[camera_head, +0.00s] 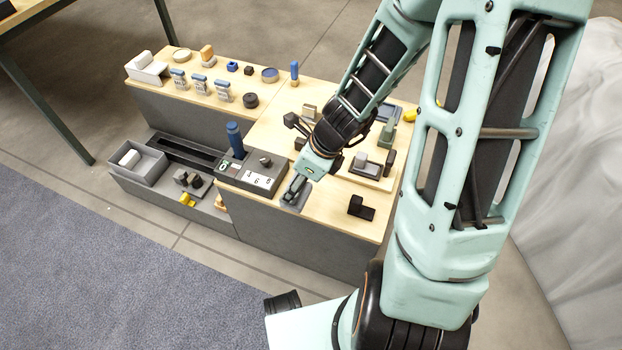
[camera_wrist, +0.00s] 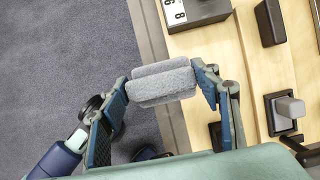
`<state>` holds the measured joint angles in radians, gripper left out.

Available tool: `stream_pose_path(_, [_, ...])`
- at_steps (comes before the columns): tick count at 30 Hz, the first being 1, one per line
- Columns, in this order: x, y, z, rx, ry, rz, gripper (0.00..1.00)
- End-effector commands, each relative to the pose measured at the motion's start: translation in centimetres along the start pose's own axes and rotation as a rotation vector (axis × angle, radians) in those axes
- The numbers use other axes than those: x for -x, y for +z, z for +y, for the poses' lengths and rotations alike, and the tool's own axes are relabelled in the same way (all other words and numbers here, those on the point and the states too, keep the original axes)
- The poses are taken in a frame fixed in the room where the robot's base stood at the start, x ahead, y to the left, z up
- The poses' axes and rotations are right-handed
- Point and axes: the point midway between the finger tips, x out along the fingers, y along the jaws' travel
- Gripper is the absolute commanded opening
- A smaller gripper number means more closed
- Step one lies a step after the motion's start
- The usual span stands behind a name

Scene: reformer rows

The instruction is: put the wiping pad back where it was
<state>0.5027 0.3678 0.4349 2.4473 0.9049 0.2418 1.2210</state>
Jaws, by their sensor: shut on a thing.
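The wiping pad (camera_wrist: 162,72) is a light grey, fuzzy block. In the wrist view it sits crosswise between the two fingers of my gripper (camera_wrist: 163,90), which are shut on its ends. In the head view my gripper (camera_head: 294,191) is low at the front left of the wooden worktop, just right of the dark panel with number cards. A grey-blue flat patch shows beneath the fingers there; I cannot tell whether it is the pad or a surface under it. The wrist view shows the pad near the worktop's edge, with carpet beyond.
The number-card panel (camera_head: 251,174) with a blue cylinder (camera_head: 235,139) stands left of my gripper. A black block (camera_head: 361,207) is to the right, and a board with grey blocks (camera_head: 372,174) lies behind it. Bare wood (camera_head: 325,225) lies in front. A grey tray (camera_head: 139,161) is on the lower shelf.

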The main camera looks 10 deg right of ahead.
Motion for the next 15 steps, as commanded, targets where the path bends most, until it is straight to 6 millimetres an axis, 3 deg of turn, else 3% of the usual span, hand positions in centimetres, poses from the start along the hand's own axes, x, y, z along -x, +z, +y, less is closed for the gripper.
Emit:
stream_pose_path(3, [-1.6, -0.8, -3.1, -0.001, 0.002, -0.001, 0.35])
stream_pose_path(6, [-3.4, -1.7, -4.8, -0.002, 0.004, 0.000, 0.35])
stream_pose_path(15, [-6.1, -3.0, -7.7, 0.001, 0.001, 0.000, 0.35])
